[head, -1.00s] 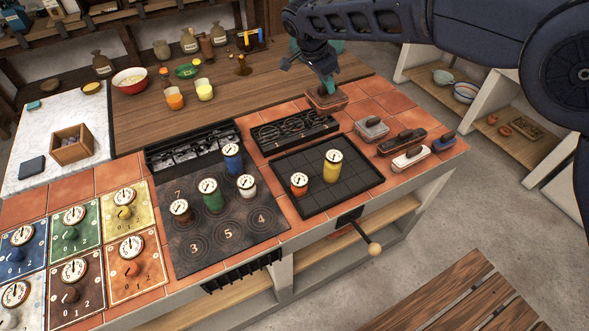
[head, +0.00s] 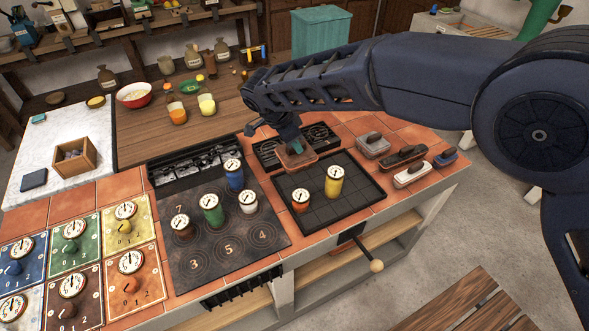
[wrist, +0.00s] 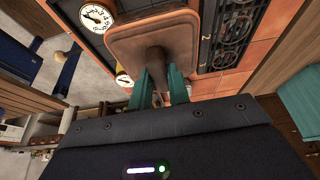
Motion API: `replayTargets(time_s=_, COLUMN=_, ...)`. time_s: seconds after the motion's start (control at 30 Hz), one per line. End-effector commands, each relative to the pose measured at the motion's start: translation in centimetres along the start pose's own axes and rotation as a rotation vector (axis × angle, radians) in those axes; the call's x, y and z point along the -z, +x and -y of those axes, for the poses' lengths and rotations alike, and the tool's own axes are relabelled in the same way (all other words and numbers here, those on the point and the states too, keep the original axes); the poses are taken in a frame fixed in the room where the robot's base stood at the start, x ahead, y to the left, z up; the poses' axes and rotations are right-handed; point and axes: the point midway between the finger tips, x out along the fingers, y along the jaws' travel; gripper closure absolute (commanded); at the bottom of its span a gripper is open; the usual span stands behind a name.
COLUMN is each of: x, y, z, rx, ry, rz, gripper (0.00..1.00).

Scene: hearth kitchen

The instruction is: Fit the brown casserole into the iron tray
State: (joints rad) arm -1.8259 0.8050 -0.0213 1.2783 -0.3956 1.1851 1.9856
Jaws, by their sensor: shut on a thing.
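The brown casserole (head: 300,160) is reddish-brown and rectangular, with a knob-like handle on top. My gripper (head: 295,147) is shut on that handle, and the casserole hangs over the back left edge of the black gridded iron tray (head: 360,188). In the wrist view the teal fingers (wrist: 158,85) pinch the handle, and the casserole (wrist: 130,38) spreads beyond them. I cannot tell its exact height above the tray. An orange pot (head: 300,202) and a yellow pot (head: 334,184), both with dials on top, stand in the tray. The casserole and my arm partly hide the tray's back corner.
Behind the tray is a black rack with rings (head: 322,133). On the tiles to its right sit several small lidded dishes, including a grey one (head: 372,149) and a white one (head: 411,176). Left is a hob (head: 225,240) with several dial-topped pots. The tray's right side is open.

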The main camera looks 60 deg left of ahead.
Motion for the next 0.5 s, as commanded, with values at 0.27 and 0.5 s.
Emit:
replayTargets(time_s=0.27, x=-1.9, y=4.8, z=0.0, rx=0.000, ry=-0.001, rz=-0.001, gripper=1.00)
replayTargets(time_s=0.5, x=-2.5, y=6.1, z=0.0, rx=0.001, ry=-0.001, rz=0.000, gripper=1.00)
